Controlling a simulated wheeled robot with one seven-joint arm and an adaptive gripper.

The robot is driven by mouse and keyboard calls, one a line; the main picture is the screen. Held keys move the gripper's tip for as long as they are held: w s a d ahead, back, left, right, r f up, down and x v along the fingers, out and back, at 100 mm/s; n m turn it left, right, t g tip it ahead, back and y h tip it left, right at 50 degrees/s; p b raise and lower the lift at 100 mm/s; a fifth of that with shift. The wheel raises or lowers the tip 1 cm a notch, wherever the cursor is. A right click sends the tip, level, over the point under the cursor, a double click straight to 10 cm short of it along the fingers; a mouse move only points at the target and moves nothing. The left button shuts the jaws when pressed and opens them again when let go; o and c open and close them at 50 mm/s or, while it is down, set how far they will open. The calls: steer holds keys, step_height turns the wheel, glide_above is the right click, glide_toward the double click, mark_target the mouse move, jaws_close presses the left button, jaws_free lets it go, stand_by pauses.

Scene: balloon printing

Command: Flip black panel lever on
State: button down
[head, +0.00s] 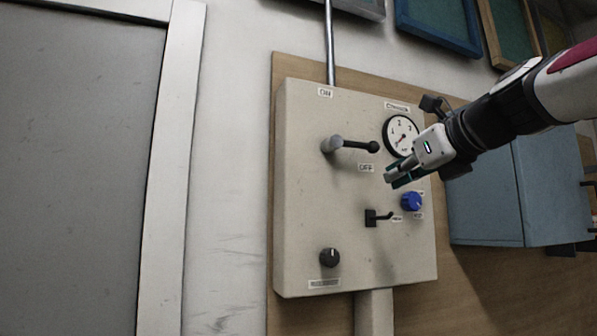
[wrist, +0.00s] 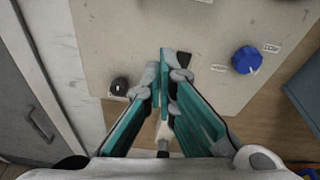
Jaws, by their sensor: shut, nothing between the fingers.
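A beige control panel (head: 305,215) is mounted on a wooden board. A small all-black lever (head: 378,217) sits on its lower middle, its thin handle pointing right. A larger lever (head: 352,145) with a grey pivot and black arm lies about horizontal between the ON and OFF labels, its black knob to the right. My gripper (head: 390,176) is shut and empty in front of the panel, below the gauge and above the small lever. In the wrist view its fingertips (wrist: 165,62) meet; a black part (wrist: 183,59), likely the small lever, shows partly hidden just beyond them.
A round gauge (head: 400,136) is at the panel's upper right. A blue knob (head: 411,201) is right of the small lever, and a black knob (head: 330,257) is at the lower left. A blue-grey cabinet (head: 487,205) stands right of the panel.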

mark_target(352, 146)
steer(key=r+m, duration=0.2)
steer(key=shift+w+a+r+t, duration=0.1)
steer(key=shift+w+r+t, duration=0.2)
steer(key=shift+r+t, duration=0.1)
steer(key=p+x, duration=0.1)
steer(key=x, duration=0.9)
steer(key=shift+w+a, duration=0.15)
steer(key=r+p, duration=0.1)
steer(key=r, duration=0.1)
steer(key=s+r+p, duration=0.1)
steer(key=r, duration=0.1)
steer(key=shift+s+d, duration=0.1)
steer(key=shift+d, duration=0.1)
